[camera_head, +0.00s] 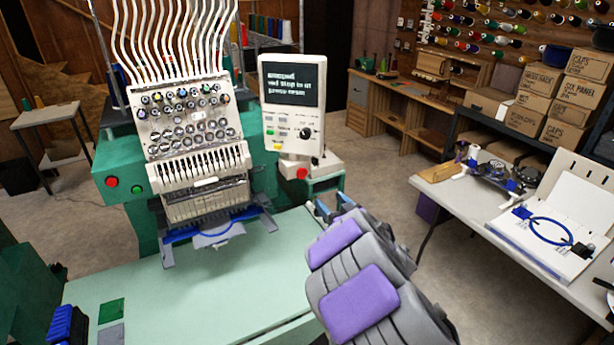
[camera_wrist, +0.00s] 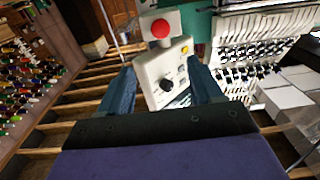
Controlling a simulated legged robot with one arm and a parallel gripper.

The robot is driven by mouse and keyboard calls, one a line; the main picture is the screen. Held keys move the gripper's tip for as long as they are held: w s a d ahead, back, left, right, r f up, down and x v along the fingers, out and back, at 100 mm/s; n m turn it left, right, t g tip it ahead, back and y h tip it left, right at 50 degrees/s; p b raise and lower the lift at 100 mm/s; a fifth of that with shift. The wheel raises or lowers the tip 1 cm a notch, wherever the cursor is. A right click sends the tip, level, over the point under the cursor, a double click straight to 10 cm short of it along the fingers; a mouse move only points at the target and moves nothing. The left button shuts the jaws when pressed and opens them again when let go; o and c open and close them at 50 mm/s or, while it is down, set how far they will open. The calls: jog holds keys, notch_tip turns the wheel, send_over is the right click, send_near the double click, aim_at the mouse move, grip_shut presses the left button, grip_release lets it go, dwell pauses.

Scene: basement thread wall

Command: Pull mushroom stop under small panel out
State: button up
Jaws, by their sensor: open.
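The red mushroom stop (camera_head: 301,172) sits on a pale box just under the small control panel (camera_head: 291,100), at the right of the embroidery machine. In the wrist view the red stop (camera_wrist: 160,29) shows at the top, beyond the panel (camera_wrist: 153,73) with its dark knob. My gripper (camera_head: 333,205) is below and right of the stop in the head view, apart from it. Its two blue fingers are spread and empty. In the wrist view my gripper (camera_wrist: 160,68) frames the panel between its fingers, with the stop above the fingertips.
The embroidery machine (camera_head: 190,120) has another red button (camera_head: 112,181) and a green button on its left. The pale green table (camera_head: 200,280) lies below, largely bare. A white table (camera_head: 470,200) with hoops stands right. Open floor lies between them.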

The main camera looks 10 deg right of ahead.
aim_at(303, 174)
jog(key=b+x, duration=0.1)
jog(key=x, duration=0.6)
jog(key=b+x, duration=0.1)
jog(key=x, duration=0.6)
jog(key=shift+a+f, duration=0.15)
jog(key=shift+f, duration=0.05)
jog(key=shift+w+a+r+b, duration=0.1)
jog(key=shift+w+a+b, duration=0.15)
jog(key=shift+w, duration=0.45)
jog(key=shift+c, duration=0.4)
grip_shut()
